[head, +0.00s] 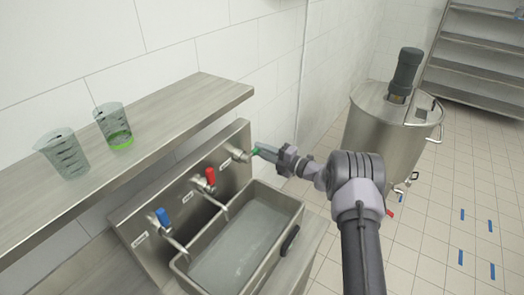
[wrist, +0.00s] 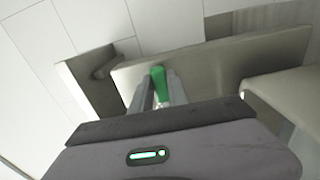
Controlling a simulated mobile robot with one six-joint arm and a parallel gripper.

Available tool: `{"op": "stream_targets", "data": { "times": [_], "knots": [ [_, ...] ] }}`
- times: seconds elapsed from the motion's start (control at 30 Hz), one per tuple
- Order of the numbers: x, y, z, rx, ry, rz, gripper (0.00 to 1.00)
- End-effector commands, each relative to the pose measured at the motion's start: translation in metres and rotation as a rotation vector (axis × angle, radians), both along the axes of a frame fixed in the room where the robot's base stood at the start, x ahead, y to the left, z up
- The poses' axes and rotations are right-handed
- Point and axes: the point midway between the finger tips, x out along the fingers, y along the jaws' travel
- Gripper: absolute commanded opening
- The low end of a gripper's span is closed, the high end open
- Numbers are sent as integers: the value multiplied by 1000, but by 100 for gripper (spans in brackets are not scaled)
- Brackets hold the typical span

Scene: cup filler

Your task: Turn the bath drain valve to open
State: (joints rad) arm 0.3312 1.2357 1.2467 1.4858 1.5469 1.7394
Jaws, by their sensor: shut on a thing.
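The drain valve has a green handle (head: 255,152) at the right end of the steel panel (head: 150,198). The green handle also shows in the wrist view (wrist: 158,80), between my two fingers. My gripper (head: 262,151) is shut on this handle, reaching in from the right. The fingers hide part of the handle. The steel bath (head: 298,212) stands below the panel and holds what looks like clear water (head: 238,250).
A red-handled valve (head: 210,176) and a blue-handled valve (head: 162,216) sit farther left on the panel. Two clear beakers (head: 64,155) (head: 113,124) stand on the steel shelf (head: 190,105) above. A steel tank (head: 385,135) stands right of my arm.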

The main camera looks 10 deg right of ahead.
Motion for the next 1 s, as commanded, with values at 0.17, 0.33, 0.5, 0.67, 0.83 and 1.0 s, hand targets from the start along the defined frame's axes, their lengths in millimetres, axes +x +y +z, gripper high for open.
{"op": "stream_targets", "data": {
  "times": [0.17,0.33,0.5,0.67,0.83,1.0],
  "knots": [
    [-1,0,-2,-1,5,1,40],
    [-1,0,-2,0,3,1,42],
    [-2,-1,-1,-1,2,0,42],
    [-19,-20,-1,0,3,-2,42],
    [-57,-59,0,1,4,-4,42],
    [-94,-95,-1,0,4,-3,42]
  ]
}}
